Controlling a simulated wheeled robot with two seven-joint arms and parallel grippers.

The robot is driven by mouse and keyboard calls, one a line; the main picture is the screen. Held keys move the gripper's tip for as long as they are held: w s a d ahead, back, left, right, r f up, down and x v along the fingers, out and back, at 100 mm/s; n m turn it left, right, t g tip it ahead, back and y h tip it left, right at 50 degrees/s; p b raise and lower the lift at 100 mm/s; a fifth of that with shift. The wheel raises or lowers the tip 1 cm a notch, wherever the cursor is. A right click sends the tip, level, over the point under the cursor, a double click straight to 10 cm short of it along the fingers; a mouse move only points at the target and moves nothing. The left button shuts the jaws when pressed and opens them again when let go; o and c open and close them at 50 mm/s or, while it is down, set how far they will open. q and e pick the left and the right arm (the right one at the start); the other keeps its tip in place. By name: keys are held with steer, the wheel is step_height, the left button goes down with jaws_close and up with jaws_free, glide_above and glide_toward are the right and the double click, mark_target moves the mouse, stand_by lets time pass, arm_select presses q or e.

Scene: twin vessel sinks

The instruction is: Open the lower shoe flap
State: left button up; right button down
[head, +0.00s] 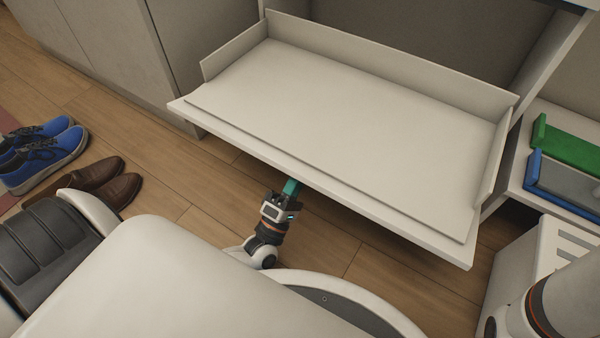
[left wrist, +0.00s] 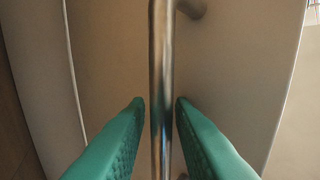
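The shoe flap (head: 350,120) is swung open in the head view, its pale inner face turned up with low walls at the back and sides. My left gripper (head: 291,187) is at the flap's front edge, its fingertips partly hidden under it. In the left wrist view, a vertical metal bar handle (left wrist: 161,90) runs between the two green fingers of the left gripper (left wrist: 160,103). Narrow gaps show between the fingertips and the bar, so the fingers stand open around it. My right gripper is not in view.
Blue sneakers (head: 42,155) and brown shoes (head: 100,182) stand on the wooden floor at left. A grey cabinet (head: 105,50) is beside the flap. Green (head: 570,145) and blue-edged (head: 560,185) items lie on a shelf at right. Open floor shows below the flap.

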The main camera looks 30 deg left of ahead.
arm_select(q)
steer(key=shift+s+r, duration=0.1)
steer(key=shift+r, duration=0.1)
steer(key=shift+s+f, duration=0.1)
steer(key=shift+s, duration=0.15)
steer(key=p+v, duration=0.2)
steer(key=v, duration=0.5)
steer(key=shift+f+p, duration=0.25)
steer(key=shift+p, duration=0.15)
steer(key=shift+w, duration=0.1)
